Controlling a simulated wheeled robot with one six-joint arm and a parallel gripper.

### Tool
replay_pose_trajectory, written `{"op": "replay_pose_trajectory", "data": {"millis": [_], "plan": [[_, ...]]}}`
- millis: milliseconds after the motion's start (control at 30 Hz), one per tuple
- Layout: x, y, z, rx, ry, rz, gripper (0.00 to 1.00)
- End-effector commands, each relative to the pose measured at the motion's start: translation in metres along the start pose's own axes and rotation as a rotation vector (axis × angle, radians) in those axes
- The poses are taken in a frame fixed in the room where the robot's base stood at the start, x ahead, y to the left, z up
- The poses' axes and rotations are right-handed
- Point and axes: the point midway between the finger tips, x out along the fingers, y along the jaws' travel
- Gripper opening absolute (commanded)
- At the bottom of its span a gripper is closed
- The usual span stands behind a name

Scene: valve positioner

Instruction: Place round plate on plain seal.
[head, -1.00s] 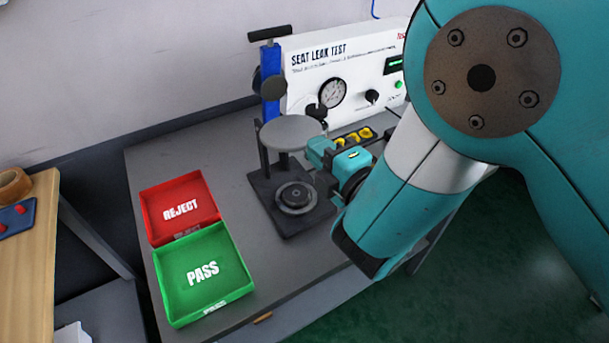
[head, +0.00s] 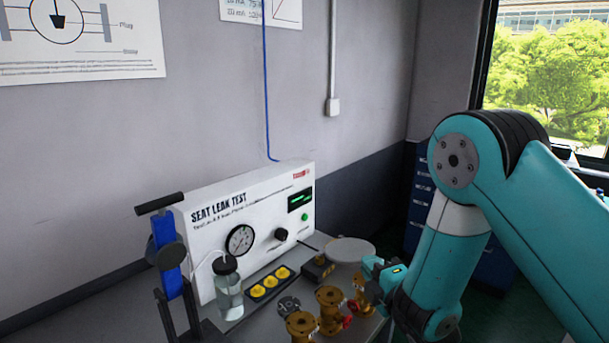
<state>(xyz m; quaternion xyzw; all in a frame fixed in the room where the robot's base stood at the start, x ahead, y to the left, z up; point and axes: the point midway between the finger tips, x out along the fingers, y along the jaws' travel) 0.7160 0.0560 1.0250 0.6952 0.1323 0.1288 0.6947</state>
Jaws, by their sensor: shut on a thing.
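The round plate (head: 350,250) is a flat pale grey disc. It is held roughly level above the right end of the bench, beyond the brass valves. My gripper (head: 373,267) is shut on the plate's right near edge; its fingertips are small and partly merged with the plate's edge. A black tray (head: 253,302) holds several yellow round pieces (head: 270,282) in a row. I cannot tell whether one of these is the plain seal.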

Motion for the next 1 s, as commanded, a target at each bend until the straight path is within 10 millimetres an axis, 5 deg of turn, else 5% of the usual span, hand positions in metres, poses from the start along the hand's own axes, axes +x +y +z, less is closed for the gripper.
{"op": "replay_pose_trajectory", "data": {"millis": [33,100,300,500,1000], "plan": [[-0.006,0.0,0.033,0.003,-0.074,0.004,0.0],[-0.015,0.0,0.068,0.003,-0.157,0.008,0.0],[-0.04,0.001,0.132,0.001,-0.323,0.016,0.0],[-0.049,0.0,0.15,0.0,-0.373,0.016,0.0],[-0.048,0.001,0.149,-0.001,-0.371,0.017,0.0]]}}
